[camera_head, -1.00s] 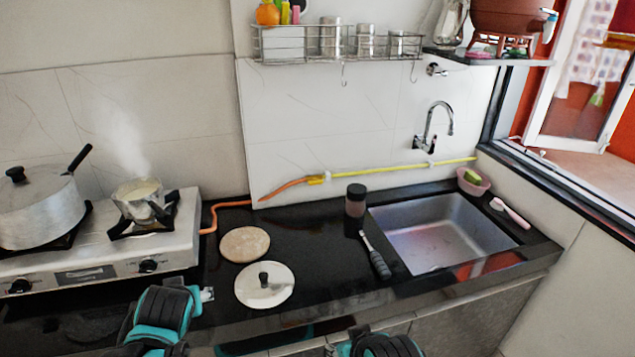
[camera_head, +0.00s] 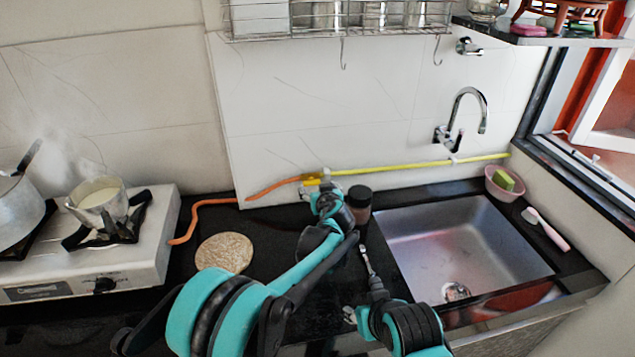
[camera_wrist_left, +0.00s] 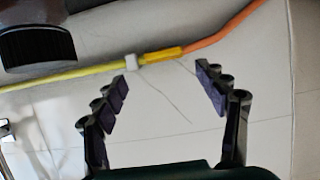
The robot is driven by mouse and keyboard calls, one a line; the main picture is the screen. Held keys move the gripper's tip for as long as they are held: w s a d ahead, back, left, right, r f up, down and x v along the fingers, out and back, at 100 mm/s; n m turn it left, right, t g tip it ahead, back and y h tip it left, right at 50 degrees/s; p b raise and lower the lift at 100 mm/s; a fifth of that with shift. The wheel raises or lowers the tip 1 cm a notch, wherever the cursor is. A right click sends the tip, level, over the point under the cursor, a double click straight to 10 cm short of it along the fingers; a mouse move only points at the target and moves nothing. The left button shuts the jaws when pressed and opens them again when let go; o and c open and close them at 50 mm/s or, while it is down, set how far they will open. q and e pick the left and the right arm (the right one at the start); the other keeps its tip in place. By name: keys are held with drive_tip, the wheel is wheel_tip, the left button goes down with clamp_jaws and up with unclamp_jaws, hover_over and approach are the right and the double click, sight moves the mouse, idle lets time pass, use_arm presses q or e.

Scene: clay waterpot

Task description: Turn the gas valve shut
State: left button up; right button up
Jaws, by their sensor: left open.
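The gas valve (camera_head: 311,181) is a small yellow fitting on the wall, where the orange hose (camera_head: 270,188) meets the yellow pipe (camera_head: 420,165). In the left wrist view the valve (camera_wrist_left: 163,54) lies ahead of and roughly between my open fingers (camera_wrist_left: 160,88), which are empty. Wall shows between the fingertips and the valve in that picture; I cannot tell the exact gap. In the head view my left gripper (camera_head: 326,192) is just below the valve and partly covers it.
A dark-lidded jar (camera_head: 359,204) stands close to the right of my left gripper; its lid (camera_wrist_left: 38,48) shows in the wrist view. A steaming pot (camera_head: 98,200) sits on the stove (camera_head: 130,255). The sink (camera_head: 470,240) is at right. A round board (camera_head: 225,252) lies on the counter.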

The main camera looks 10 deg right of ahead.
sight(312, 182)
use_arm(q)
drive_tip(key=b+x, duration=0.1)
drive_tip(key=x, duration=0.4)
drive_tip(key=shift+w+a+f+b, duration=0.15)
drive_tip(key=shift+a+b, duration=0.05)
drive_tip(key=shift+b, duration=0.15)
drive_tip(key=shift+w+d+f, duration=0.1)
drive_tip(key=shift+w, duration=0.2)
drive_tip(key=shift+s, duration=0.1)
drive_tip(key=shift+s, duration=0.1)
drive_tip(key=c, duration=1.2)
